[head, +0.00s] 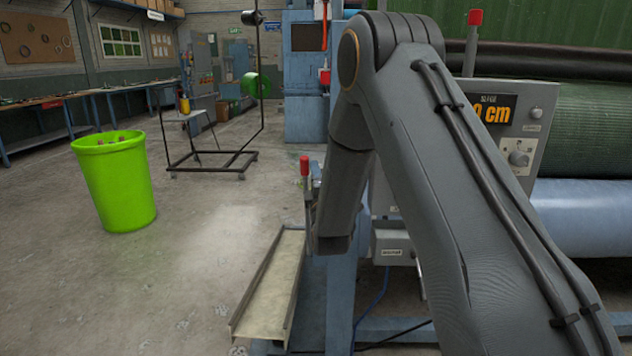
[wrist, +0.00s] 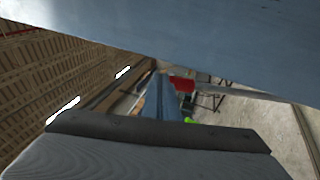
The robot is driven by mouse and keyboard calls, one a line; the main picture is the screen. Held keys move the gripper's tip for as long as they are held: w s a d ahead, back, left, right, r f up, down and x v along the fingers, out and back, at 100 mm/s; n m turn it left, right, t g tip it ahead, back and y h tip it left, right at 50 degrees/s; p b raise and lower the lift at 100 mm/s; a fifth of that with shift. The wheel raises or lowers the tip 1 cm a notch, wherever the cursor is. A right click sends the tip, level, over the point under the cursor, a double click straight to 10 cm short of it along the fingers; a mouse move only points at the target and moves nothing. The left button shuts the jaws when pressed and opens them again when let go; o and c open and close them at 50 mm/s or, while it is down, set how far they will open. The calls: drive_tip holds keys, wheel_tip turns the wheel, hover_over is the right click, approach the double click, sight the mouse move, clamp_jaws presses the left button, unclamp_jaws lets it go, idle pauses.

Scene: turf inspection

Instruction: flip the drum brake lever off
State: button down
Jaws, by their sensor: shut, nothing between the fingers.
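A lever with a red grip (head: 305,166) stands upright just left of my forearm in the head view. A second red-topped lever (head: 474,17) stands at the top right by the green roll. No readable label shows which one is the drum brake lever. My gripper (wrist: 160,135) shows as a broad grey shape along the bottom of the wrist view, shut and empty. My forearm hides most of it in the head view, so its distance to the left lever cannot be told. A small red shape (wrist: 182,85) in the wrist view is too unclear to name.
A grey control box (head: 520,125) with an orange display and a knob stands right of my arm, before green and blue rollers (head: 595,215). A sloping metal channel (head: 268,285) lies lower centre. A blue surface (wrist: 190,35) crosses the wrist view. A green bin (head: 115,185) stands on open floor.

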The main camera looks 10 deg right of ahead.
drive_tip(key=v, duration=0.5)
drive_tip(key=shift+s+a+r, duration=0.15)
drive_tip(key=shift+a+r, duration=0.2)
drive_tip(key=shift+a, duration=0.05)
